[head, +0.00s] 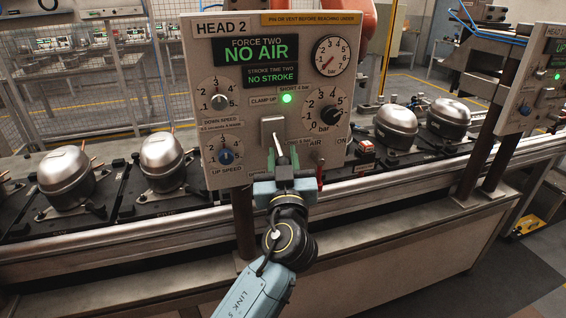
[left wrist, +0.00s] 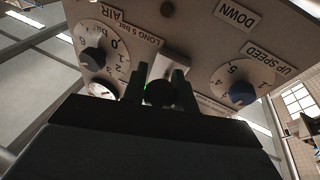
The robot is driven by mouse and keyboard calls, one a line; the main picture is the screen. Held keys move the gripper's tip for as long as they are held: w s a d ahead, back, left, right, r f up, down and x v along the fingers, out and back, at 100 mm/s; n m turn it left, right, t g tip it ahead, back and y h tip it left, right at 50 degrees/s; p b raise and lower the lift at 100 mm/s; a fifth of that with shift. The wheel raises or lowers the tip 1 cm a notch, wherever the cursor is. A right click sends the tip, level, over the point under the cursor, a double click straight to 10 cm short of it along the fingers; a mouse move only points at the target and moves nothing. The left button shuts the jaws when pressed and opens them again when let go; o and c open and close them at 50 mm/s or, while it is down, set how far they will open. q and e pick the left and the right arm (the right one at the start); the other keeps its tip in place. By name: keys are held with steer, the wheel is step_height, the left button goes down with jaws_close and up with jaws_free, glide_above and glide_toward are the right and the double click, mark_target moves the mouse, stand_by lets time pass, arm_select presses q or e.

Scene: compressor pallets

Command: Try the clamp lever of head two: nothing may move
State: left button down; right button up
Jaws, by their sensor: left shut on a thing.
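The head two panel (head: 205,95) stands upright in the middle of the head view. Its clamp lever (head: 279,147) sticks out of a pale plate below the CLAMP UP label. My left gripper (head: 286,180) is shut on the lever's end, in front of the panel. In the left wrist view the lever's dark round knob (left wrist: 160,93) sits between my two fingers. The display (head: 262,51) reads FORCE TWO NO AIR, and the one below (head: 271,76) reads STROKE TIME TWO NO STROKE. A green lamp (head: 287,98) is lit. My right gripper is out of view.
A gauge (head: 332,55) and several knobs sit on the panel, with a red handle (head: 320,172) close right of my gripper. Compressors (head: 66,178) stand on dark pallets along the conveyor behind. A second panel (head: 528,90) stands at the right.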

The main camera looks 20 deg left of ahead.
arm_select(q)
steer(key=shift+r, duration=0.1)
steer(key=c, duration=1.1)
jaws_free()
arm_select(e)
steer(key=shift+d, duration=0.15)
arm_select(q)
steer(key=b+v, duration=0.3)
steer(key=v, duration=1)
steer(key=shift+s, duration=0.25)
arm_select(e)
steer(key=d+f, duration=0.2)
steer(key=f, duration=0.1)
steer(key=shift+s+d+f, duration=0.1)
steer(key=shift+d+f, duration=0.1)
arm_select(q)
steer(key=shift+d, duration=0.1)
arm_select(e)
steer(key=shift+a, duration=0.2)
